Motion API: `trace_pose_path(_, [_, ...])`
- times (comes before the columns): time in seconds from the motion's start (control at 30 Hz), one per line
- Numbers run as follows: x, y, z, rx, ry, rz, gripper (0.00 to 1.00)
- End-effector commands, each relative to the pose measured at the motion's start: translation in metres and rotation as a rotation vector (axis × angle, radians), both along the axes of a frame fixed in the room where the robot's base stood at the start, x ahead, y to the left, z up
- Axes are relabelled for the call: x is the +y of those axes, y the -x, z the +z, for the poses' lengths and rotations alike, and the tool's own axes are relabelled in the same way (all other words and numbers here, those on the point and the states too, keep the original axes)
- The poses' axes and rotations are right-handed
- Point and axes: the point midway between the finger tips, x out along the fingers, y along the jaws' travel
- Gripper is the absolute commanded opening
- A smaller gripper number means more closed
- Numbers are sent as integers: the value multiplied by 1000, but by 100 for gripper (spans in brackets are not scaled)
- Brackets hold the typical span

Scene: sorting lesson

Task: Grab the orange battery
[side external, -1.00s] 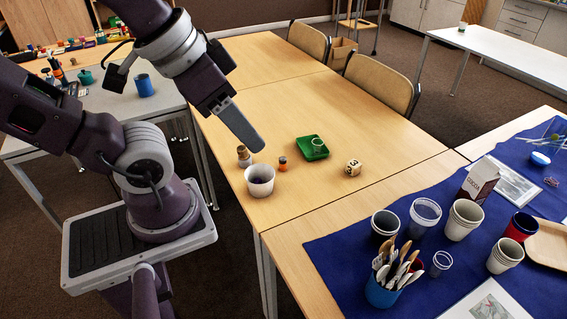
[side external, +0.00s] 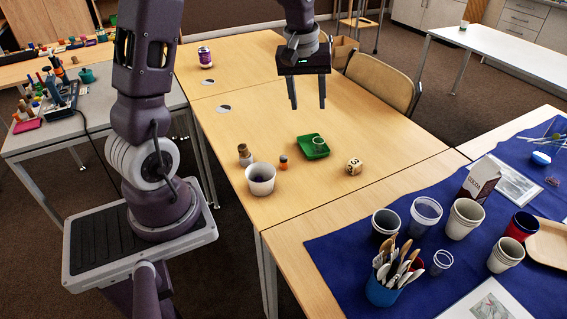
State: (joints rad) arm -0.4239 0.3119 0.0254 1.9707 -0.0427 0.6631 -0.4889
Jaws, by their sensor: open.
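The orange battery (side external: 283,162) is a small upright cylinder with a dark top.
A purple can (side external: 205,57) stands farther back. The table's middle is mostly clear.

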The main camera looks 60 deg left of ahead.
Motion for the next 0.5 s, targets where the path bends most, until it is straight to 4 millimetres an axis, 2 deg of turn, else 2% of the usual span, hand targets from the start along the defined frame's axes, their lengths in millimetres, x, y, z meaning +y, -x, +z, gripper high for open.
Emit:
trace_pose_path(0.03, [31, -10, -38, 41, 28, 113, 49])
trace_pose_path(0.1, [69, -17, -89, 80, 61, 269, 49])
trace_pose_path(0.2, [109, -14, -154, 121, 95, 448, 49])
trace_pose_path(0.23, [117, -11, -170, 131, 102, 488, 49])
trace_pose_path(0.33, [134, -3, -205, 151, 118, 577, 49])
trace_pose_path(0.5, [139, 0, -230, 159, 123, 609, 49])
